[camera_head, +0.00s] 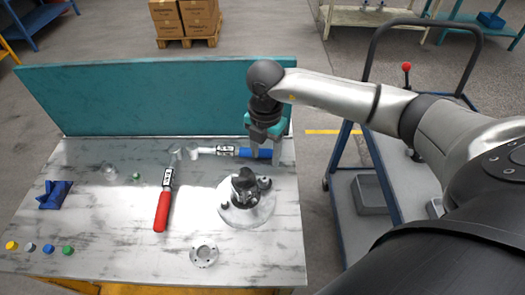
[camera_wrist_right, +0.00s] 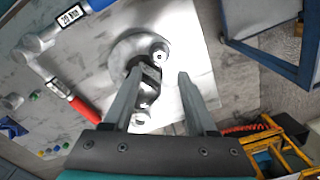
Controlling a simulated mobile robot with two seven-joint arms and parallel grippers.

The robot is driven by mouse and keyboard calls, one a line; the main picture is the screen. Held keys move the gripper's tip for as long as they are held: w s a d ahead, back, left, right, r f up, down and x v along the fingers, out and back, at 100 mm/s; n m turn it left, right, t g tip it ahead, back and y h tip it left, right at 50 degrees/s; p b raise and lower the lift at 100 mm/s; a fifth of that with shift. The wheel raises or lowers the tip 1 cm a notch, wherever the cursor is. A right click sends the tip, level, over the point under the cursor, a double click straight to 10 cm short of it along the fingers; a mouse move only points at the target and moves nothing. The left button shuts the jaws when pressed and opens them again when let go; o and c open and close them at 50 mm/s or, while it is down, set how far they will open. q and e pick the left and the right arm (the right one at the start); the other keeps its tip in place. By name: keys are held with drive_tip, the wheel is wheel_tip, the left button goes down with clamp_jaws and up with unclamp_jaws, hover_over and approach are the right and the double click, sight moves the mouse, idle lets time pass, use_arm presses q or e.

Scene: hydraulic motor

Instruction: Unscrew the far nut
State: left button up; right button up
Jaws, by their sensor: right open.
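The motor (camera_head: 243,188) stands on a round flange plate (camera_head: 240,213) at the right of the table, with a nut on each side. The far nut (camera_head: 264,183) sits at its right rear; it also shows in the right wrist view (camera_wrist_right: 160,53). The near nut (camera_head: 225,207) is at the front left. My right gripper (camera_head: 266,157) is open and empty, pointing down behind and above the far nut, apart from it. In the wrist view the motor appears partly hidden by the left finger. My left gripper is not in view.
A blue-handled torque wrench (camera_head: 225,151) lies behind the motor, its handle partly hidden by my gripper. A red-handled one (camera_head: 163,205) lies left. A ring flange (camera_head: 204,255) is in front. A teal panel (camera_head: 150,95) edges the back; a trolley (camera_head: 400,170) stands right.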

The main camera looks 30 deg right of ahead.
sight(265, 179)
drive_tip(key=shift+a+f+b, duration=0.1)
drive_tip(key=shift+f+b, duration=3.2)
drive_tip(key=shift+f, duration=1.1)
clamp_jaws()
drive_tip(key=shift+c, duration=1.2)
unclamp_jaws()
drive_tip(key=shift+p, duration=0.3)
